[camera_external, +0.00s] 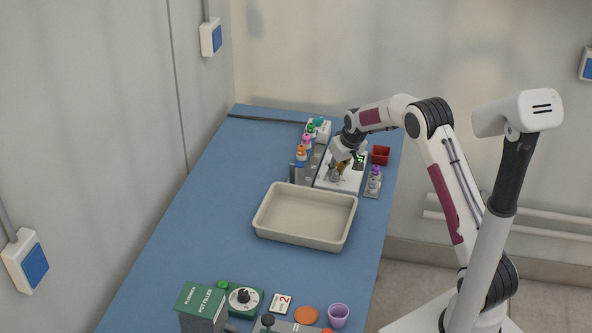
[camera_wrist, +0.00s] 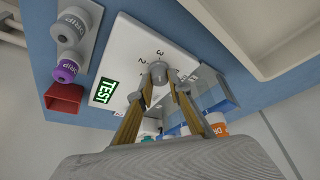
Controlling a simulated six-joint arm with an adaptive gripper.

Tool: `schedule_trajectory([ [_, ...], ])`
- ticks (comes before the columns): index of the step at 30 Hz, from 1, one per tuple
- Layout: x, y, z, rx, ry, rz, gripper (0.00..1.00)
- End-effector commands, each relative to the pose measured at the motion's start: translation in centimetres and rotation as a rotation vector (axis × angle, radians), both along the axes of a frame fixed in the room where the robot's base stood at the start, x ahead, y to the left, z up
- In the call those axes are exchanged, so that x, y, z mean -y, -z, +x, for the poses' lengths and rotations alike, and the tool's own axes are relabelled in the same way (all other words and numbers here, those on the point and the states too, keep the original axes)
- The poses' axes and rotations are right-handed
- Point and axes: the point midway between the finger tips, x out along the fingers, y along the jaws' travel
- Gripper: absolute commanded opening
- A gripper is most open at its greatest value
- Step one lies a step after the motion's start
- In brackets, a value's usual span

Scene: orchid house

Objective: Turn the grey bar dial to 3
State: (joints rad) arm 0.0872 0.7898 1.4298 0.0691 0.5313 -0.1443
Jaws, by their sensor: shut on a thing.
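The grey bar dial (camera_wrist: 158,72) stands on a white panel (camera_wrist: 127,50) in the wrist view. A 3 and a 2 are printed beside the dial, with smaller marks further round. I cannot tell which mark the bar points to. In the external view the same white panel (camera_external: 350,181) lies at the far end of the blue table. My gripper (camera_wrist: 160,84) is shut on the dial, its two brown fingers on either side of it. In the external view my gripper (camera_external: 339,171) is low over the panel and hides the dial.
A beige tray (camera_external: 268,228) lies nearer. A green-based dial (camera_external: 258,294), box (camera_external: 201,305) and purple cup (camera_external: 338,315) are at the near end.

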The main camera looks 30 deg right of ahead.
Motion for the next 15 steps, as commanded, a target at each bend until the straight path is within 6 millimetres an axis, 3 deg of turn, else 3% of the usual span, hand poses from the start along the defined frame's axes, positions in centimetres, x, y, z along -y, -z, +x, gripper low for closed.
schedule_trajectory([
  [15, -0.05, 0.03, -0.02, -0.001, 0.081, 0.000, 0.00],
])
